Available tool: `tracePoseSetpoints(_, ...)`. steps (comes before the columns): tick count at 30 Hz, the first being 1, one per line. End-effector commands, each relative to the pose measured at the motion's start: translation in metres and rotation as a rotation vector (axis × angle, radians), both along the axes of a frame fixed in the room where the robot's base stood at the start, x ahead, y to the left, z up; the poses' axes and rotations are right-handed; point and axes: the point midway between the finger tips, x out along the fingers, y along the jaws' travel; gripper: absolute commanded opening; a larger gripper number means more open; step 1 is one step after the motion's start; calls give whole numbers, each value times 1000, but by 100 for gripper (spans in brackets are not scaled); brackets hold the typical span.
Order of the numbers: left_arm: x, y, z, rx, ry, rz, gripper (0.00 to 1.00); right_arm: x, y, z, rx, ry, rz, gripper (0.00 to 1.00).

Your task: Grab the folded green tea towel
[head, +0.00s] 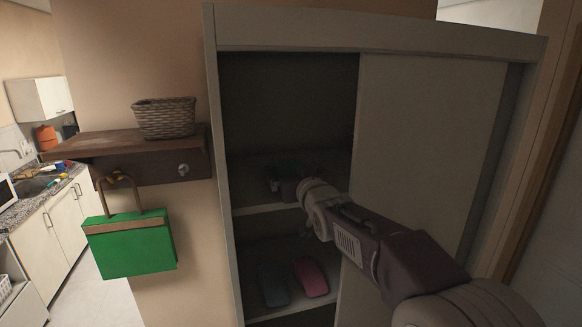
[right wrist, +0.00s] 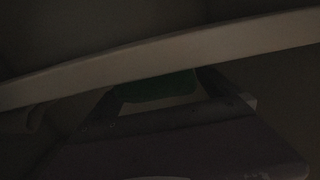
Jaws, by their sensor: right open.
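A dark green folded cloth (right wrist: 157,87), which looks like the tea towel, shows in the right wrist view just below a pale shelf edge. It lies between and beyond the fingers of my right gripper. In the head view my right gripper (head: 284,184) reaches into the cabinet's open left half, at the middle shelf. It is open, with nothing visibly held. The inside is very dark, so I cannot tell whether the fingers touch the cloth. My left gripper is not in view.
The cabinet's sliding door (head: 425,140) covers the right half. A pink folded cloth (head: 311,277) and a blue-grey one (head: 273,284) lie on the lower shelf. A green bag (head: 132,247) hangs from a wall shelf (head: 105,142) with a woven basket (head: 164,118) on it.

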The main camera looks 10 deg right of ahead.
Motion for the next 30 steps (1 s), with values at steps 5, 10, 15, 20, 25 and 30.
tracePoseSetpoints(5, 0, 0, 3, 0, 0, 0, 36, 5, 0, -1, -1, 1, 0, 99)
tracePoseSetpoints(10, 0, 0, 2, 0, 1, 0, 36, 4, 0, -1, 0, 0, 0, 77)
tracePoseSetpoints(15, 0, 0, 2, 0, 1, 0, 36, 4, 0, -1, 0, 1, 0, 30)
tracePoseSetpoints(20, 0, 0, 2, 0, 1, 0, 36, 4, 0, -1, 0, 1, -1, 30)
tracePoseSetpoints(25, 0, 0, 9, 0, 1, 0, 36, 5, 0, 7, 0, 0, 0, 30)
tracePoseSetpoints(30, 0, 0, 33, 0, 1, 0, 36, 7, 1, 40, 0, -2, -1, 30)
